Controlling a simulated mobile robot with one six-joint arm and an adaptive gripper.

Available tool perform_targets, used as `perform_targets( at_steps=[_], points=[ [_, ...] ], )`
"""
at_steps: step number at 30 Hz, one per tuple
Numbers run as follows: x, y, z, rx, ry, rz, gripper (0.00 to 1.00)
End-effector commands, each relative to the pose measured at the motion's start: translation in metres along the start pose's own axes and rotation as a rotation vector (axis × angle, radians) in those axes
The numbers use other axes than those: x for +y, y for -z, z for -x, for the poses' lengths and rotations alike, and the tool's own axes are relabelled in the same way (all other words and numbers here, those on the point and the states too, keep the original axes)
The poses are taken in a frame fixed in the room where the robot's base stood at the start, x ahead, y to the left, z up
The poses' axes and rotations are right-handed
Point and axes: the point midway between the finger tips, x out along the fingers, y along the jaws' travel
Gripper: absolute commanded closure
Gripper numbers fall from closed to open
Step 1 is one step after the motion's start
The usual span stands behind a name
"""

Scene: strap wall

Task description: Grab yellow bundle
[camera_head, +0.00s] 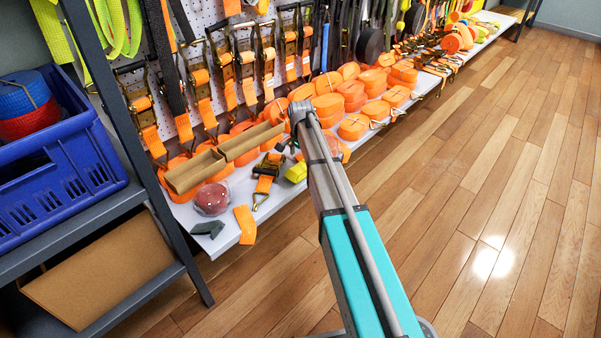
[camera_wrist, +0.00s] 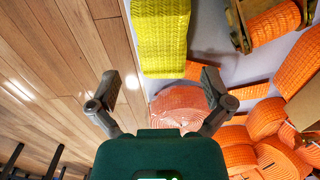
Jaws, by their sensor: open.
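The yellow bundle (camera_wrist: 160,38) is a block of ribbed yellow strap lying on the pale shelf. The bundle's far end is cut off by the picture's top edge. In the head view the yellow bundle (camera_head: 297,172) shows as a small block near the shelf's front edge, left of my arm. My gripper's fingers are small and partly hidden by my arm there.
Orange strap rolls (camera_wrist: 267,118) lie close to my right finger, and a ratchet buckle (camera_head: 266,175) lies left of the bundle. Cardboard channels (camera_head: 225,155) and a wrapped red roll (camera_head: 212,198) are further left. The wooden floor (camera_head: 470,200) in front of the shelf is clear.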

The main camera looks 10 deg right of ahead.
Motion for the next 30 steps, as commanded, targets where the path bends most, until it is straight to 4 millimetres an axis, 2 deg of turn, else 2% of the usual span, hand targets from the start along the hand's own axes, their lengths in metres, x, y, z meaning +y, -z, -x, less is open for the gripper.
perform_targets(
  at_steps=[18, 30],
  points=[
    [-0.002, 0.002, -0.044, 0.000, 0.000, -0.001, 0.00],
    [-0.002, 0.002, -0.050, 0.000, 0.000, -0.001, 0.00]
  ],
)
